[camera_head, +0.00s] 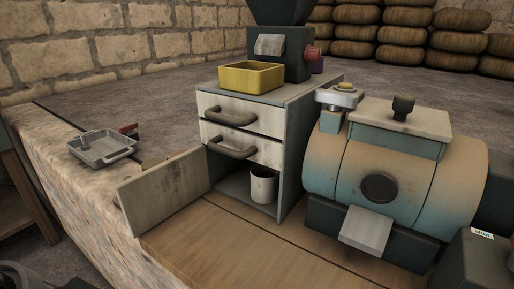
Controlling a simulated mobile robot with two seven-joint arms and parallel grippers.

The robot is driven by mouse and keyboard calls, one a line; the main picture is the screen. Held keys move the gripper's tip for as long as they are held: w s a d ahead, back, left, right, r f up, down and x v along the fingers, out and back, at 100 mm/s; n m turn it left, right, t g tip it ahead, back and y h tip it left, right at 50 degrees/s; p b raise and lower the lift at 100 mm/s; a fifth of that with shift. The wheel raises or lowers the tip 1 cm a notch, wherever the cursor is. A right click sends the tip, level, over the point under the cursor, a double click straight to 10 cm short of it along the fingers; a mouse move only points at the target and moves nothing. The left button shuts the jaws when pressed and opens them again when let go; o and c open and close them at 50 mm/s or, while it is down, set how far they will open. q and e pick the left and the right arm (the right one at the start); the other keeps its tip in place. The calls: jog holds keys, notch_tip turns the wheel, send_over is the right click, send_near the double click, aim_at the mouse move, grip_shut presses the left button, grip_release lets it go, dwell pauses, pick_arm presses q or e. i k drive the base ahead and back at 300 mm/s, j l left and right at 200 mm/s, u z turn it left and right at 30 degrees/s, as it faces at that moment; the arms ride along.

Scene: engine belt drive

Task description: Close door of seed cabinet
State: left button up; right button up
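The seed cabinet (292,150) stands in the middle of the camera_head view, grey with two pale drawers that look shut. Its lower compartment is open and holds a pale cup (263,186). The cabinet door (165,189) is swung wide open to the left, standing out from the cabinet's left front edge. A small part of its handle shows at the door's far left edge. No gripper fingers show in this view. A dark rounded shape at the bottom left corner may be part of my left arm; I cannot tell.
A yellow bin (251,78) and a dark hopper machine (283,50) stand on the cabinet. A large drum machine (385,170) is close on the right. A grey metal tray (101,148) lies left on the stone ledge. The wooden surface (240,240) before the cabinet is clear.

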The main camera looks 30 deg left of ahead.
aim_at(146, 198)
jog(key=j+z, duration=0.15)
jog(key=j, duration=0.5)
jog(key=j+z, duration=0.15)
jog(key=j, duration=0.5)
jog(key=k+j+z, duration=0.15)
jog(key=j, duration=0.5)
jog(key=j+z, duration=0.15)
jog(key=j, duration=0.5)
jog(key=k, duration=0.35)
